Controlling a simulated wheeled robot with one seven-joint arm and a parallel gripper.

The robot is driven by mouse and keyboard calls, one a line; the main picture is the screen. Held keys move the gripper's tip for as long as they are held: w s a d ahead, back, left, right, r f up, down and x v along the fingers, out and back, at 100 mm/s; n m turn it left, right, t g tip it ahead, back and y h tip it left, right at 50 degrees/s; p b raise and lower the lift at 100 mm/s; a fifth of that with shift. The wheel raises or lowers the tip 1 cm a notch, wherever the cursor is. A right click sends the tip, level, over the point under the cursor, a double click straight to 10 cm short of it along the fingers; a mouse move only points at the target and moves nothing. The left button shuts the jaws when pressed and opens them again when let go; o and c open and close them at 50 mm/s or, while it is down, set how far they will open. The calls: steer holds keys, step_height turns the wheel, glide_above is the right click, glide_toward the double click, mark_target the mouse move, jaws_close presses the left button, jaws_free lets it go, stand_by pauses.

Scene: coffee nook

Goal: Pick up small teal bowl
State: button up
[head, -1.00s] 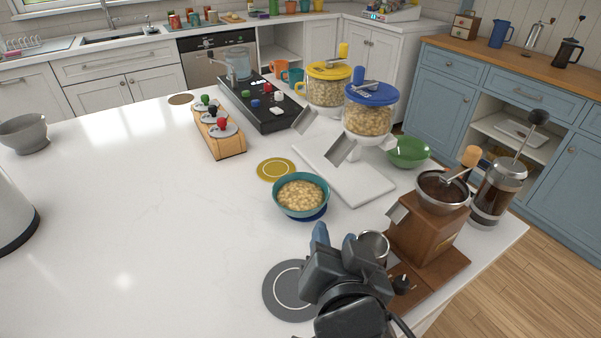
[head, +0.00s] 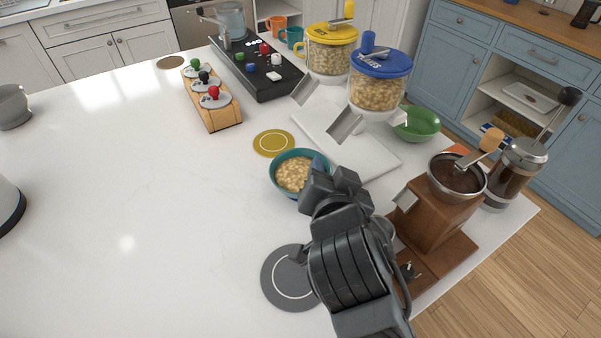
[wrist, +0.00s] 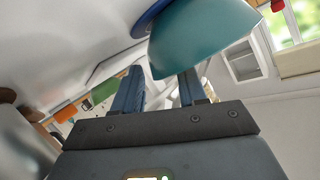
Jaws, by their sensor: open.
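The small teal bowl (head: 273,178), filled with pale cereal-like pieces, stands on the white counter near the middle of the head view. My gripper (head: 320,172) is at its right, near side, and hides part of that rim. In the wrist view the bowl's teal outer wall (wrist: 205,38) is close to the fingertips. My gripper (wrist: 160,84) is open there, its two blue-grey fingers apart. The rim overlaps the gap between the fingers in the picture. I cannot tell whether the fingers touch it.
A wooden coffee grinder (head: 440,215) stands close to the right of my arm, with a French press (head: 515,172) beyond. Blue-lidded (head: 380,85) and yellow-lidded (head: 330,55) dispensers and a green bowl (head: 416,124) stand behind.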

steer(key=shift+w+f, duration=0.2)
steer(key=shift+w, duration=0.25)
jaws_close()
